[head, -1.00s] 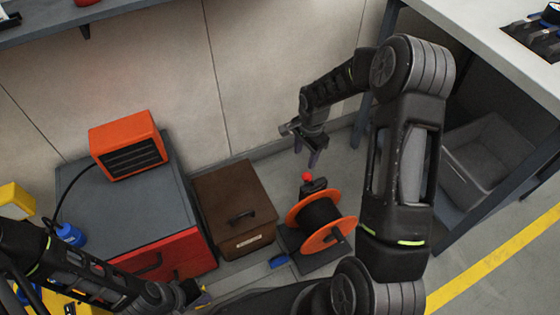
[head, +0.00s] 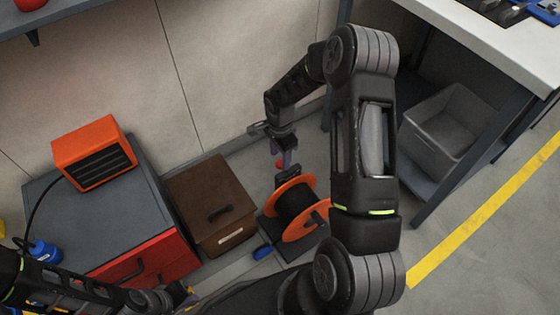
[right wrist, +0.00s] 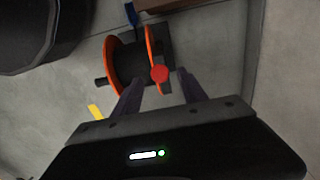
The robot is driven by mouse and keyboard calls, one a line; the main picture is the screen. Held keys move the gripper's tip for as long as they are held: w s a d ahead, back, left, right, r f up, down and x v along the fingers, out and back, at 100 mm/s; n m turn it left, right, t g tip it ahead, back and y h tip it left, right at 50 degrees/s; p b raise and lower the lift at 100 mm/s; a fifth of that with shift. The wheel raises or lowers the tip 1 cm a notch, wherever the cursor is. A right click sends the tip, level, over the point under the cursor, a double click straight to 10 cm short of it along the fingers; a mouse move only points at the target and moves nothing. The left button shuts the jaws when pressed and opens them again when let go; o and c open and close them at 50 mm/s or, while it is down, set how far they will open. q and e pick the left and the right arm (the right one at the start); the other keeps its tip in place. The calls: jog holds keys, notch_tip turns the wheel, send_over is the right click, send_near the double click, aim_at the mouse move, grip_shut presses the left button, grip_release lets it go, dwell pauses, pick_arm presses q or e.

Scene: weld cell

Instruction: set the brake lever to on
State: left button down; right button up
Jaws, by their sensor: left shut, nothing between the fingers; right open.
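The cable reel with orange flanges and a black drum (head: 294,200) stands on the floor in the head view. A lever with a red ball knob (head: 279,164) rises from the dark block behind it, partly hidden by my right gripper (head: 287,160). In the right wrist view, the red knob (right wrist: 159,74) shows just beyond and between the open fingers of my right gripper (right wrist: 160,90). I cannot tell whether they touch it. No on or off mark is readable. My left gripper (head: 188,292), at the bottom of the head view, is shut and empty.
A brown box (head: 212,195) stands left of the reel, beside a red-fronted grey cabinet (head: 95,220) bearing an orange heater (head: 95,155). A blue-ended part (head: 262,252) lies by the reel. A workbench (head: 500,45) with a grey bin (head: 447,125) beneath is at right.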

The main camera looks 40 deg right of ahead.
jog(key=shift+f, duration=1.35)
grip_shut()
dwell(0.4)
